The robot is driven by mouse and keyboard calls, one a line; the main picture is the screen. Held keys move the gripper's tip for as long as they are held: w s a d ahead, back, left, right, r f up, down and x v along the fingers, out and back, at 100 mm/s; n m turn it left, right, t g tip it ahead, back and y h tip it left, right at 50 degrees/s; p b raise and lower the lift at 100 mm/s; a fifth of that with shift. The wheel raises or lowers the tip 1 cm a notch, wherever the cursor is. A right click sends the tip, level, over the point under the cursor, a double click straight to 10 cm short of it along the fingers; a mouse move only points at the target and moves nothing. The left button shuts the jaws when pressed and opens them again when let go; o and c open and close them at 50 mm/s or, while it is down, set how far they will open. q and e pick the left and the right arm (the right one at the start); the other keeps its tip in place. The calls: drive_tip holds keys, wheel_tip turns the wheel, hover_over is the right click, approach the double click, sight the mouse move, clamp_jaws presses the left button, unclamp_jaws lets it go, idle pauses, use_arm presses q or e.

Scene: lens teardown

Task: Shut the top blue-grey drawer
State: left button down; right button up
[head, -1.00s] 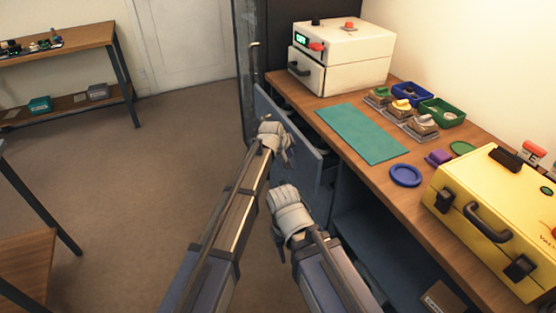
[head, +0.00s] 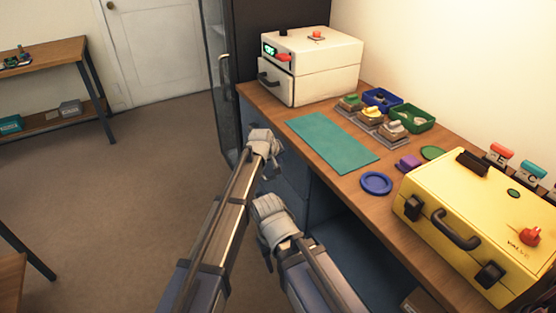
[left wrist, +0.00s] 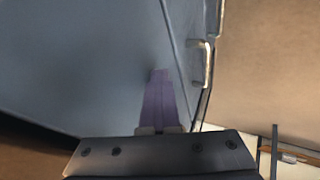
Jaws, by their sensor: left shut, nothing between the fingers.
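The top blue-grey drawer (head: 294,167) is under the wooden bench top, and its front looks about in line with the cabinet. My arm partly hides it, so I cannot tell whether a small gap is left. My left gripper (head: 270,170) is in front of the drawer, shut and empty. In the left wrist view its fingers (left wrist: 160,78) point at a flat blue-grey panel (left wrist: 75,60), touching or very close to it. My right gripper (head: 268,258) hangs lower, nearer to me, its fingers mostly hidden behind the wrist.
A glass-fronted dark cabinet (head: 222,100) with a metal handle stands left of the bench. The bench top (head: 335,185) carries a white box (head: 310,65), a teal mat (head: 332,142), small bins and a yellow case (head: 480,220). Open floor lies to the left.

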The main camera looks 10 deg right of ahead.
use_arm(q)
drive_tip(key=shift+w+d+r, duration=0.1)
drive_tip(key=shift+d, duration=0.2)
drive_tip(key=s+a+r+p, duration=0.7)
drive_tip(key=p, duration=0.1)
drive_tip(key=shift+a+r, duration=0.15)
drive_tip(key=shift+r, duration=0.25)
use_arm(e)
wheel_tip(320, 180, up, 8)
drive_tip(key=shift+a, duration=0.45)
drive_tip(key=shift+w, duration=0.1)
